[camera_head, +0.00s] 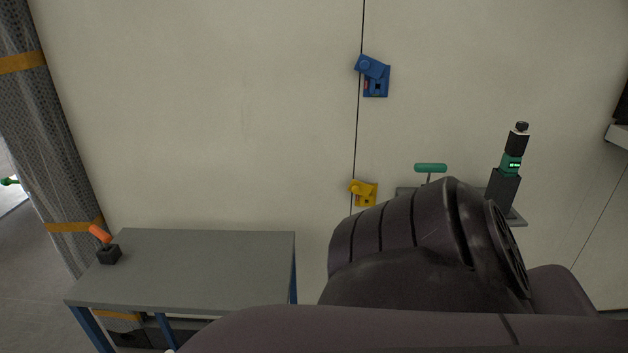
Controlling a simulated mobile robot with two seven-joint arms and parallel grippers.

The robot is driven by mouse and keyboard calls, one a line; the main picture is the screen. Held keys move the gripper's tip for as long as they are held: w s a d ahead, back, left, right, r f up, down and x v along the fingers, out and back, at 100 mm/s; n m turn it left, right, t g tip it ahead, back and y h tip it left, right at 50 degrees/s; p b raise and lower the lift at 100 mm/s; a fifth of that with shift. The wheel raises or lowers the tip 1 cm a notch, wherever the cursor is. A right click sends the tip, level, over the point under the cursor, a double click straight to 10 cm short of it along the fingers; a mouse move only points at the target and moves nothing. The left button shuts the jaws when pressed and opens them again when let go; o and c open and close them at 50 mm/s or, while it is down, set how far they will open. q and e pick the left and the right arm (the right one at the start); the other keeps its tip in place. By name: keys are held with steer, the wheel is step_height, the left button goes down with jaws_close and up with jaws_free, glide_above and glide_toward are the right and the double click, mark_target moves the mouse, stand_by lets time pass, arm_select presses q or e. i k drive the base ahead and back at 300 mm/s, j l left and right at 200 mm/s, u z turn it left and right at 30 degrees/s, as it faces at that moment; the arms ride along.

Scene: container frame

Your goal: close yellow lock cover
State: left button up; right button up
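The yellow lock cover (363,193) is on the pale wall panel, just right of a dark vertical seam and below the blue lock. Its yellow plate sits to the lower right, with a rounded yellow piece at its upper left. It is too small to tell clearly how far the cover stands open. A large dark arm link of mine fills the lower right and comes close below the yellow lock. Neither of my grippers shows in the head view.
A blue lock (374,76) sits higher on the seam. A grey table (200,268) with an orange-handled device (105,245) stands lower left. At right, a small shelf (516,221) holds a black and green tool (510,165); a green handle (430,168) is beside it.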

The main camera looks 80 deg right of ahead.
mark_target(356, 187)
steer(key=z, duration=2.65)
steer(key=i+l, duration=0.15)
steer(key=l, duration=0.15)
